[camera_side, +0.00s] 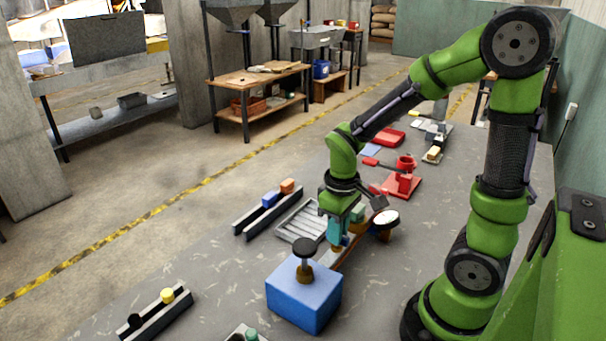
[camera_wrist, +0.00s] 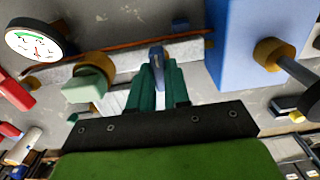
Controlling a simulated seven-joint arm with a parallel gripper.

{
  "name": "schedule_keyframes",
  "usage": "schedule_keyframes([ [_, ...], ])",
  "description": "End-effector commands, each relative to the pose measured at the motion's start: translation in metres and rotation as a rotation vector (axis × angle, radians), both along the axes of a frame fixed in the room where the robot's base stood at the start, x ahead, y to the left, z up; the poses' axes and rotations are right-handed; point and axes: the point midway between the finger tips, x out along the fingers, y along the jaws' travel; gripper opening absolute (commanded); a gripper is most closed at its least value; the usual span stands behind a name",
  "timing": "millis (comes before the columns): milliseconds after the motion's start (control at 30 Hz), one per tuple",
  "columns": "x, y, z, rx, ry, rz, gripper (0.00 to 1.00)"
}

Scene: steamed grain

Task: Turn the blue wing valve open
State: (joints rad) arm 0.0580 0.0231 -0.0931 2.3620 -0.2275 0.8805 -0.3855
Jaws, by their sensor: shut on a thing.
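The blue wing valve (camera_wrist: 156,56) stands on a pipe assembly in the wrist view, its narrow handle between the teal fingers of my gripper (camera_wrist: 160,82). The fingers are shut on the handle. In the side view my gripper (camera_side: 337,236) points down over the brown pipe (camera_side: 350,256), and the fingers hide most of the valve. The handle lies roughly along the gripper's centre line in the wrist view. The pressure gauge (camera_wrist: 36,42), with a white dial, a green arc and a red needle, is at the upper left; it also shows in the side view (camera_side: 384,219).
A blue box (camera_side: 304,300) with a brass collar and black knob stands close in front of my gripper. A pale green fitting (camera_wrist: 88,88) sits beside the fingers. A grey slatted tray (camera_side: 300,222) lies left, red parts (camera_side: 403,183) behind.

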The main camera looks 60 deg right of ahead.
Motion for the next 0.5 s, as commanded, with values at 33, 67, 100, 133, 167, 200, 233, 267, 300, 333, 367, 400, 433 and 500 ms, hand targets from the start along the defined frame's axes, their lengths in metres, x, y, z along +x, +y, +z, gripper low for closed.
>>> schedule_keyframes([
  [33, 0.0001, 0.0002, 0.0003, 0.000, 0.000, 0.000, 0.00],
  [67, 0.0001, 0.0002, 0.0003, 0.000, 0.000, -0.002, 0.00],
  [100, 0.0001, 0.0002, 0.0004, 0.000, 0.000, -0.004, 0.00],
  [133, 0.0001, 0.0003, 0.0004, 0.000, 0.000, -0.007, 0.00],
  [167, 0.0001, 0.0003, 0.0004, 0.000, 0.000, -0.012, 0.00],
  [200, 0.0001, 0.0003, 0.0004, 0.000, 0.000, -0.020, 0.00],
  [233, 0.0001, 0.0003, 0.0005, 0.000, 0.000, -0.027, 0.00],
  [267, 0.0001, 0.0003, 0.0005, 0.000, 0.000, -0.035, 0.00],
  [300, 0.0001, 0.0003, 0.0005, 0.000, 0.000, -0.051, 0.00],
  [333, 0.0001, 0.0003, 0.0005, 0.000, 0.000, -0.063, 0.00],
  [367, 0.0001, 0.0002, 0.0005, 0.000, 0.000, -0.078, 0.00],
  [400, 0.0001, 0.0002, 0.0006, 0.000, 0.000, -0.100, 0.00],
  [433, 0.0001, 0.0002, 0.0006, 0.000, 0.001, -0.120, 0.00],
  [500, 0.0001, 0.0002, 0.0006, 0.000, 0.001, -0.169, 0.00],
])
